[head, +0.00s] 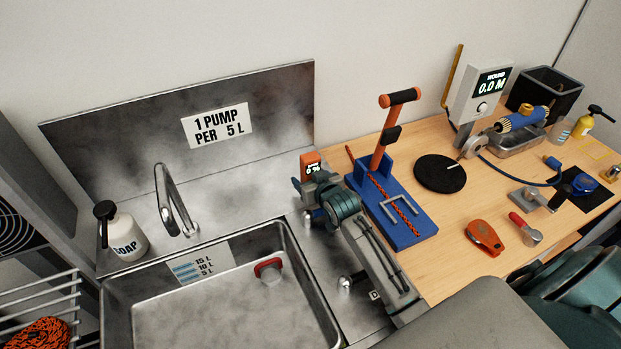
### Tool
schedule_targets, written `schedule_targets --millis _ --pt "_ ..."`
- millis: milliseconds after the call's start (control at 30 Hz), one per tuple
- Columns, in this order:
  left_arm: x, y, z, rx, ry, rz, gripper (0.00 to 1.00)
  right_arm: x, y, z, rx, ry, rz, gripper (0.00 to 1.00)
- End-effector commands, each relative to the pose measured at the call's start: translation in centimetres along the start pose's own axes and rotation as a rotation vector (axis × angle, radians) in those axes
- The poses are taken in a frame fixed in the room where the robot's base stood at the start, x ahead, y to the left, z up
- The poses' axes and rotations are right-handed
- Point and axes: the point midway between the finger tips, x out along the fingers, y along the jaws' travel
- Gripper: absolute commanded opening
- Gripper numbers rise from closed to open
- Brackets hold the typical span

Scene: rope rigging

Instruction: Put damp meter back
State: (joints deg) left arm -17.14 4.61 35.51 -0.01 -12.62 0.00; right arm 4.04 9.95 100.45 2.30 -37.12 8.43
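The damp meter (311,163) is a small orange device with a dark screen reading a percent value. It is upright at the right end of the steel drainboard, behind the sink's right corner. My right gripper (313,192) comes up from the lower right and appears shut around its lower body. The fingertips and the meter's lower end are mostly hidden by the gripper, so I cannot tell whether it touches the steel. My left gripper is not in view.
The sink (220,310) holds a red-topped item (268,270). A soap bottle (122,235) and tap (172,200) stand left. On the wooden table (440,260) are a blue stand (405,232), black disc (438,175), orange tool (484,237) and wound-length meter (485,95). The table's front middle is bare.

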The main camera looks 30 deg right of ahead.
Motion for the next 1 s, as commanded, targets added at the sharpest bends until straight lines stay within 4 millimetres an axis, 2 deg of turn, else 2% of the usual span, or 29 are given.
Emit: schedule_targets --millis 267,367,800,1000 --pt "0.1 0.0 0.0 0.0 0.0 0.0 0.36 -0.5 0.0 -0.2 0.0 -0.001 0.0 0.67" --pt "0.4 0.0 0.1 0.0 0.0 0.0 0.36 -1.8 0.0 -0.1 -0.001 0.0 0.0 0.67" --pt "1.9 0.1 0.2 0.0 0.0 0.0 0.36 -10.2 0.0 -0.1 -0.002 0.0 0.0 0.67" --pt "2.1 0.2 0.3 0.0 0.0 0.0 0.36 -11.9 0.0 -0.2 0.0 0.0 0.0 0.67"
